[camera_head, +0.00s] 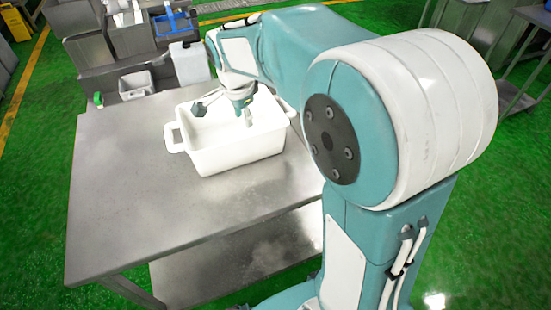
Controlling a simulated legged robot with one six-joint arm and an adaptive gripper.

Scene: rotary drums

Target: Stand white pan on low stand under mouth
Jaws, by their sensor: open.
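The white pan (237,155) is a deep rectangular tub with side handles. It stands upright on the steel table (125,215), near its far right part. My gripper (224,112) is open and points down at the pan's far side. Its fingers show against the pan's inside, and I cannot tell whether they touch the pan. My arm hides part of the pan's far right edge. I cannot make out a low stand or a drum mouth in this view.
Steel units (85,55) stand behind the table, with a small white bin (136,84), a white container (190,63) and a blue item (172,24). More steel tables are at the right. The table's left and near parts are bare. Green floor lies around.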

